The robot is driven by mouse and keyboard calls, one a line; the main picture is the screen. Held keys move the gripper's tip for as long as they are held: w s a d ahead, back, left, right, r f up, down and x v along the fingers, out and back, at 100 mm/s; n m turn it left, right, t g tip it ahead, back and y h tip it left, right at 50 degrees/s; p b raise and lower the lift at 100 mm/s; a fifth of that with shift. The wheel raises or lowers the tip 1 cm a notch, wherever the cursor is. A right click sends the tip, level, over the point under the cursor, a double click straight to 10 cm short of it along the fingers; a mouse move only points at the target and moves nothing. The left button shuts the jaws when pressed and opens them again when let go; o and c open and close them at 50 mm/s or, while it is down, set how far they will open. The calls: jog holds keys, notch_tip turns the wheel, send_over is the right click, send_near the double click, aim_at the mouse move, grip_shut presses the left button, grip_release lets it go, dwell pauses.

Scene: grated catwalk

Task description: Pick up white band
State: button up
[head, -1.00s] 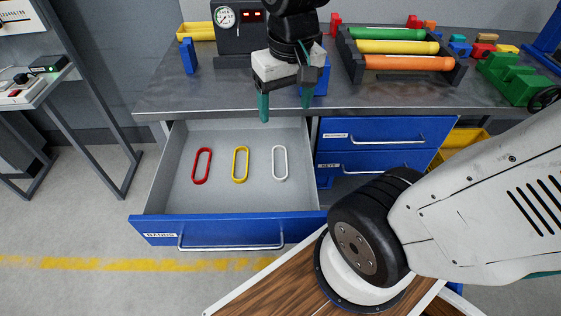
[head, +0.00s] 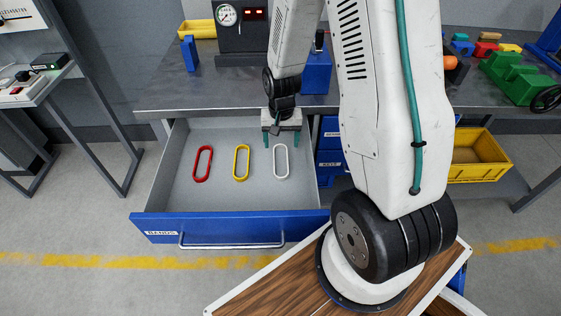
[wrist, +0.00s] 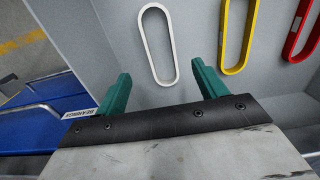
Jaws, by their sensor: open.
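The white band (head: 281,161) is a long, narrow loop lying flat in the open blue drawer (head: 222,228), on its grey floor. It is the rightmost of three bands in the head view. In the wrist view the white band (wrist: 158,45) lies ahead of my gripper, with its near end close to the gap between the fingertips. My gripper (head: 281,138) is open and empty, with two green fingers pointing down by the band's back end. The fingers (wrist: 160,84) stand apart in the wrist view. How high they are above the drawer floor is hard to tell.
A yellow band (head: 241,162) and a red band (head: 203,164) lie left of the white one, with bare drawer floor between. The drawer's walls surround them. The grey bench top (head: 215,88) overhangs the back. A yellow bin (head: 478,157) stands at the right.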

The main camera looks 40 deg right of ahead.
aim_at(280, 163)
jog(key=f, duration=0.8)
jog(key=shift+w+f, duration=0.1)
jog(key=shift+w, duration=0.1)
jog(key=c, duration=1.1)
